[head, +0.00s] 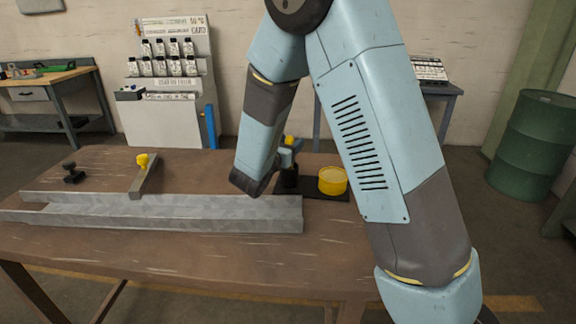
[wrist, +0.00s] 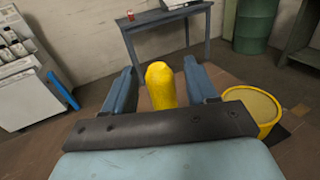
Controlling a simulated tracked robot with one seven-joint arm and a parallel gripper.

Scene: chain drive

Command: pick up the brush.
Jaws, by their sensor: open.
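The brush shows as an upright, rounded yellow handle (wrist: 161,86) in the wrist view; only its yellow top (head: 289,139) shows in the head view. My gripper (wrist: 161,88) is open, with one blue finger on each side of the handle. A gap shows on both sides, so the fingers look apart from it. In the head view my gripper (head: 290,152) is low over the right part of the table. The brush's lower part is hidden by my gripper.
A yellow tub (head: 332,181) stands just right of my gripper, on a dark plate. A long metal channel (head: 170,212) lies across the wooden table (head: 200,262). A bar with a yellow knob (head: 143,160) and a small black part (head: 72,173) are at left. The front tabletop is clear.

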